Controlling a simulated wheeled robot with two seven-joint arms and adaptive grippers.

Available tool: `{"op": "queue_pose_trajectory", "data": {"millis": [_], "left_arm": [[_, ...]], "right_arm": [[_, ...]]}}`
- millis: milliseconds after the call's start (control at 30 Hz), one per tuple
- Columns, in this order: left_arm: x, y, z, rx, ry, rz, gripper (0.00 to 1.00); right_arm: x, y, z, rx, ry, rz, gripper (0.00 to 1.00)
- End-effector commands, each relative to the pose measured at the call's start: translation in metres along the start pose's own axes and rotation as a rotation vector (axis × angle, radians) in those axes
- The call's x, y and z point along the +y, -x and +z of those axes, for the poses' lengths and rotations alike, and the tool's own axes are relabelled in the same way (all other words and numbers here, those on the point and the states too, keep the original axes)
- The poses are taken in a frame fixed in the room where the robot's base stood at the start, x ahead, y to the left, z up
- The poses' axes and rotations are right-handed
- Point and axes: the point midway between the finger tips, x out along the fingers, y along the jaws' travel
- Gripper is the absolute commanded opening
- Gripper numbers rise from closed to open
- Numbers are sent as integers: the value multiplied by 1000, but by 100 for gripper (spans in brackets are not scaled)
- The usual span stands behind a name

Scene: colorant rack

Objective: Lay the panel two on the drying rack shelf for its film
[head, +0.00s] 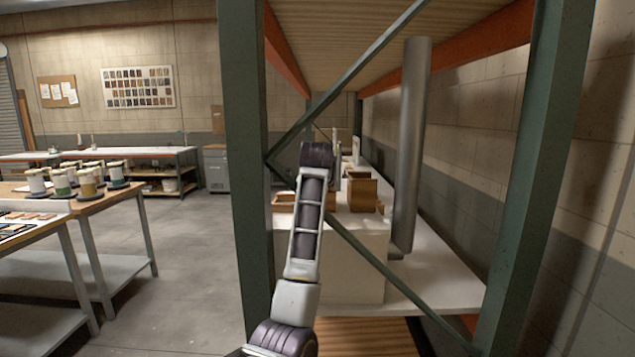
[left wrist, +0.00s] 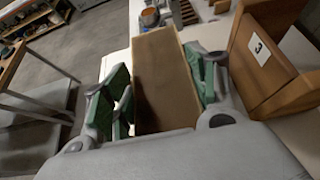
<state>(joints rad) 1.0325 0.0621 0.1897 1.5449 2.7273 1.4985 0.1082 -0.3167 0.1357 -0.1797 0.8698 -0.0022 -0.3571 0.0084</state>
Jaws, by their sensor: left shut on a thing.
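My left gripper (left wrist: 158,64) has green-padded fingers on either side of a flat brown panel (left wrist: 163,85), in the left wrist view. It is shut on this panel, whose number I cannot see. Under and beyond it is a pale surface (left wrist: 118,62). In the head view my arm reaches into the rack, and I cannot make out the gripper there. My right gripper is in neither view.
A wooden holder with a "3" label (left wrist: 259,48) stands close right of the gripper. In the head view, a green rack post (head: 243,150) and diagonal braces flank my arm. A grey vertical pipe (head: 412,140) and wooden box (head: 362,193) stand inside. Open floor (head: 190,270) lies left.

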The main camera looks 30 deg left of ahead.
Motion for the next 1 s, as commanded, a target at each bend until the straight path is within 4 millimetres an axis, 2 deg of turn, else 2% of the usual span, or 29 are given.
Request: {"op": "queue_pose_trajectory", "data": {"millis": [167, 200, 333, 833, 1000], "left_arm": [[-1, -1, -2, 0, 0, -1, 32], [0, -1, -2, 0, 0, -1, 63], [0, -1, -2, 0, 0, -1, 79], [0, 1, 1, -1, 0, 1, 79], [-1, 13, 1, -2, 0, -1, 79]], "right_arm": [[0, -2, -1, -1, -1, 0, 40], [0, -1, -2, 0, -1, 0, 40], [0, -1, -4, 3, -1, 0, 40], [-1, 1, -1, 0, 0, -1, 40], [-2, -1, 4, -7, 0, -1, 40]]}}
